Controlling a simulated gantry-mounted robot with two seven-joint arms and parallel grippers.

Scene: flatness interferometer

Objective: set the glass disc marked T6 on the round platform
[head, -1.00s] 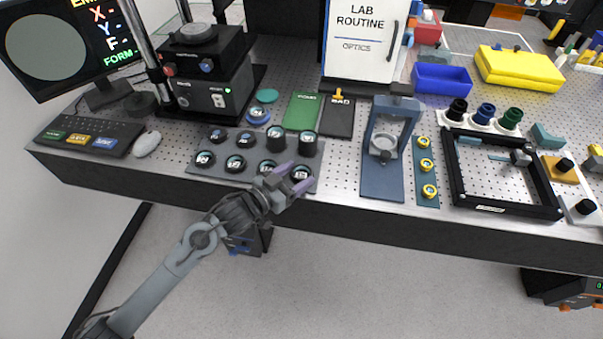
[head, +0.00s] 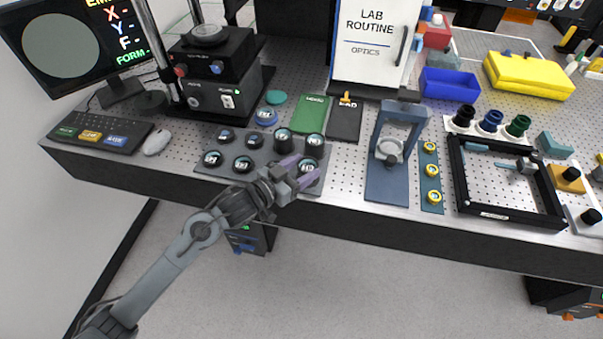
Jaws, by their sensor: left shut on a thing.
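My left gripper (head: 299,170) is at the front right of the dark disc tray (head: 228,176). Its purple fingers are around a dark-rimmed glass disc (head: 309,165) in the front row and shut on it. The label on this disc is too small to read, so I cannot tell if it is T6. Several other dark-rimmed discs with small labels sit in the tray, such as one at the front left (head: 212,158). A round platform (head: 207,34) tops the black instrument at the back left. My right gripper is not in view.
A green notebook (head: 311,112) and a black clipboard (head: 345,122) lie behind the tray. A blue stand (head: 388,185) is to its right. A keyboard (head: 98,138) and mouse (head: 157,142) are at the left. A black frame (head: 508,213) lies at the right.

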